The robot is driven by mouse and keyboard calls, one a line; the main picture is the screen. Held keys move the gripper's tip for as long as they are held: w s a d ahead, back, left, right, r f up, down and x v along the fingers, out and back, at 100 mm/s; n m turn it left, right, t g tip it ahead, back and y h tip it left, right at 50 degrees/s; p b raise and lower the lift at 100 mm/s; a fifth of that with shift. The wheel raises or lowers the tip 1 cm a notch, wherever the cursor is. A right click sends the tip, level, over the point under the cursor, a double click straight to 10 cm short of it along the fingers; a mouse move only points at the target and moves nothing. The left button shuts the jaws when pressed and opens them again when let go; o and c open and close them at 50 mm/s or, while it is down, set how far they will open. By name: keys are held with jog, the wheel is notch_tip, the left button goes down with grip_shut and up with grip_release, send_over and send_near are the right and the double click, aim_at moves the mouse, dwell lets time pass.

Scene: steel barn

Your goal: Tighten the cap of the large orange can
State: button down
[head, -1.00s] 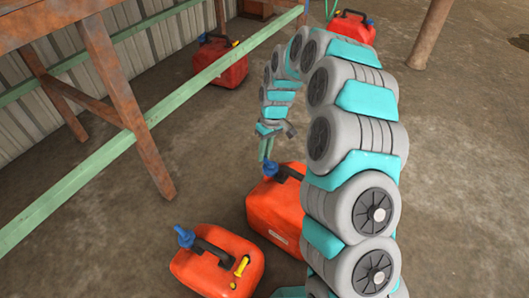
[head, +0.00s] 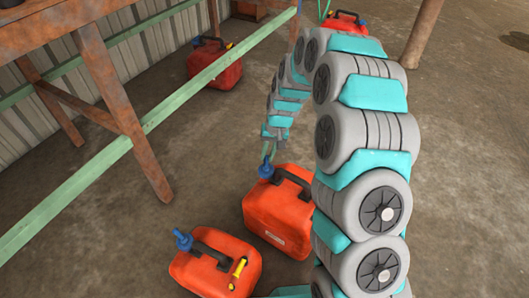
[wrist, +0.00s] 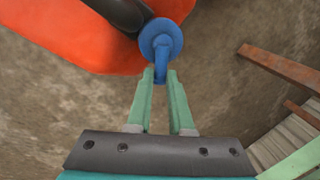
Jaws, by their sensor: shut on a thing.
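The large orange can (head: 280,215) stands upright on the floor, with a black handle (head: 293,180) and a blue cap (head: 265,171) at its left top. In the wrist view the can (wrist: 60,35) fills the upper left, and the round blue cap (wrist: 161,40) with its narrow blue stem lies at the fingertips. My gripper (wrist: 160,76) has its two green fingers shut on the blue cap's stem. In the head view my gripper (head: 268,155) reaches down onto the cap from above, its fingers small and partly hidden.
A smaller orange can (head: 215,270) with a blue spout stands in front, left of the large can. Other red cans stand behind, one at back left (head: 215,68) and one at the back (head: 343,20). A rusty frame with a green rail (head: 110,150) runs along the left. Open floor lies right.

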jog(key=m, duration=0.1)
jog(key=d+m+p, duration=0.1)
jog(key=m, duration=0.2)
jog(key=shift+s+d+r+t+p, duration=0.1)
jog(key=shift+s+d+t+p, duration=0.2)
jog(key=shift+s+t, duration=0.1)
jog(key=shift+s+d+m+p, duration=0.15)
jog(key=shift+m+p, duration=0.1)
jog(key=shift+m, duration=0.45)
jog(key=shift+d+m+p, duration=0.1)
jog(key=shift+m+p, duration=0.15)
jog(key=shift+m, duration=0.45)
jog(key=c, duration=0.8)
grip_release()
jog(key=shift+h, duration=0.3)
jog(key=r, duration=0.5)
jog(key=s+d+r, duration=0.1)
jog(key=r, duration=0.1)
jog(key=shift+d+r, duration=0.1)
jog(key=shift+r, duration=0.1)
